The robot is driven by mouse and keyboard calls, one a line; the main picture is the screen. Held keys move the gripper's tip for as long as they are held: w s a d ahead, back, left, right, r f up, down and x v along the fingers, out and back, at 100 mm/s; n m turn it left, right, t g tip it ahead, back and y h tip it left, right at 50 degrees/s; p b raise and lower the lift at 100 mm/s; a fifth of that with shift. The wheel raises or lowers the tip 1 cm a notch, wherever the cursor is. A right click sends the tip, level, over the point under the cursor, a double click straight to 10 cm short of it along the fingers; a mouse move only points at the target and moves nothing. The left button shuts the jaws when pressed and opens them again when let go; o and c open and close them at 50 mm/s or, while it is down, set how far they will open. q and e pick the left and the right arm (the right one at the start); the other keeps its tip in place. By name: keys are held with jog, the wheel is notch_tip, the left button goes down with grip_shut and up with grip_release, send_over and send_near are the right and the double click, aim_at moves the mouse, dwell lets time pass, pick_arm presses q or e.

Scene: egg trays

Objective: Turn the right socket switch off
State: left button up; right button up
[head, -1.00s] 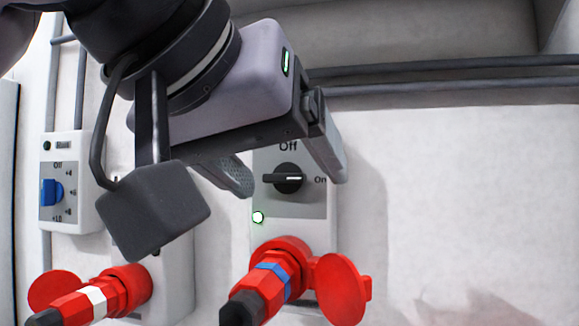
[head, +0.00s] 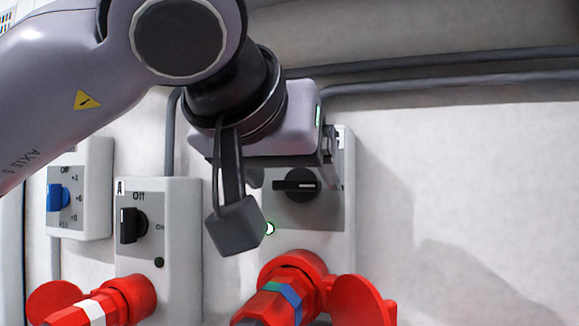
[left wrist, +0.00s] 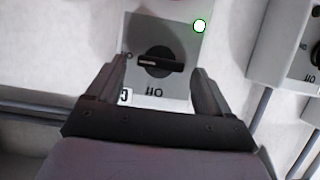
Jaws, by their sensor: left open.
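The right socket box (head: 345,215) is white with a grey panel and a black rotary switch (head: 296,185). The switch bar lies level, its white mark toward the On side. A green-white lamp (head: 268,229) glows below it. In the left wrist view the switch (left wrist: 160,62) appears upside down, with the Off label on the gripper's side. My left gripper (left wrist: 158,73) is open, one finger on each side of the switch. No contact can be made out. In the head view the gripper (head: 296,176) covers the Off label.
A red plug (head: 275,300) sits in the right socket, with a red round lid (head: 358,300) beside it. The middle socket box (head: 185,220) has its own black switch (head: 131,225) and red plug. A box with a blue dial (head: 58,197) is at left. Grey pipes run above.

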pick_arm(q)
jog(key=c, duration=1)
jog(key=shift+c, duration=0.2)
